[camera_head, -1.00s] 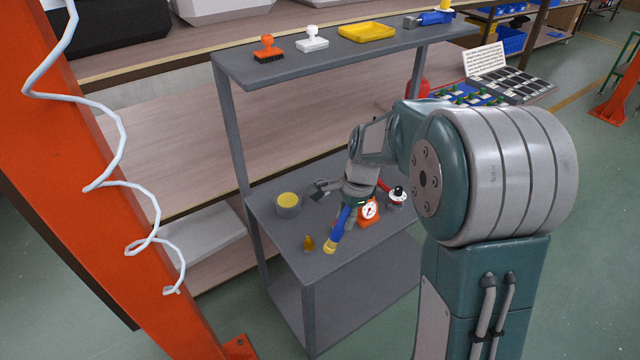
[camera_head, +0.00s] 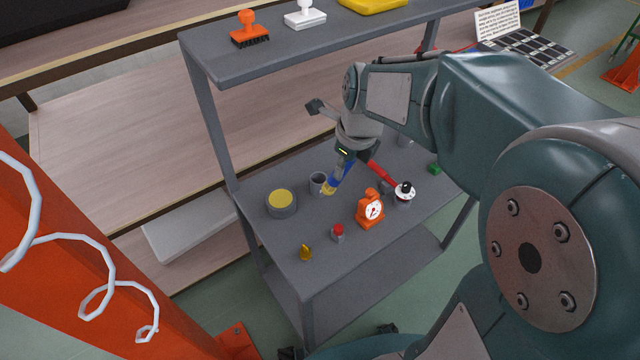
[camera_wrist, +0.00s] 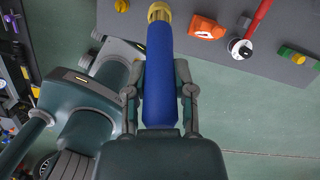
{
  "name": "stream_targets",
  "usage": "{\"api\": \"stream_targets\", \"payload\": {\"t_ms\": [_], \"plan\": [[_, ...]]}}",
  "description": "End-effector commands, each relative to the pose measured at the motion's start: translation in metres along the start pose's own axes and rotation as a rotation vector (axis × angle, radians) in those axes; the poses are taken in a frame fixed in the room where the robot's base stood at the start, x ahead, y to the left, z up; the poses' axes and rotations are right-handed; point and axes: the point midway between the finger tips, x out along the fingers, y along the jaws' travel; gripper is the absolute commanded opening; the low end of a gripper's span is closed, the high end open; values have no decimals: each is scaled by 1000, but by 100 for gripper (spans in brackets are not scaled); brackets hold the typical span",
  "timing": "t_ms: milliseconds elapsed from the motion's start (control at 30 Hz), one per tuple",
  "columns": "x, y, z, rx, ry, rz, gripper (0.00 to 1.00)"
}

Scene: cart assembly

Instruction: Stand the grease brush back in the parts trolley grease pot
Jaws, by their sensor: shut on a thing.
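The grease brush has a blue handle (camera_head: 343,169) and a yellow end (camera_head: 328,188). My gripper (camera_head: 347,155) is shut on the handle, which fills the space between the fingers in the wrist view (camera_wrist: 160,75). The brush tilts, yellow end down and left. A small grey open cup (camera_head: 317,182) stands on the trolley's lower shelf. The yellow end overlaps its right edge in the head view; I cannot tell if they touch. A wider grey tin with a yellow top (camera_head: 281,203) stands left of it. I cannot tell for sure which one is the grease pot.
An orange scale (camera_head: 371,210), a small red-topped jar (camera_head: 338,233), a yellow cone-like piece (camera_head: 305,253) and a red-handled tool (camera_head: 378,171) stand or lie nearby. The upper shelf (camera_head: 300,40) holds an orange brush and a white stamp-like piece.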

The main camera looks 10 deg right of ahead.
Motion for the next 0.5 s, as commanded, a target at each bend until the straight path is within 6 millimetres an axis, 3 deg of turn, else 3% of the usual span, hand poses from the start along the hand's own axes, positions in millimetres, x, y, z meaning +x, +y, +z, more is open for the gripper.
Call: {"api": "stream_targets", "payload": {"t_ms": [167,500], "plan": [[3,-4,4,31,3,-5,0],[40,-47,41,31,2,-4,0]]}}
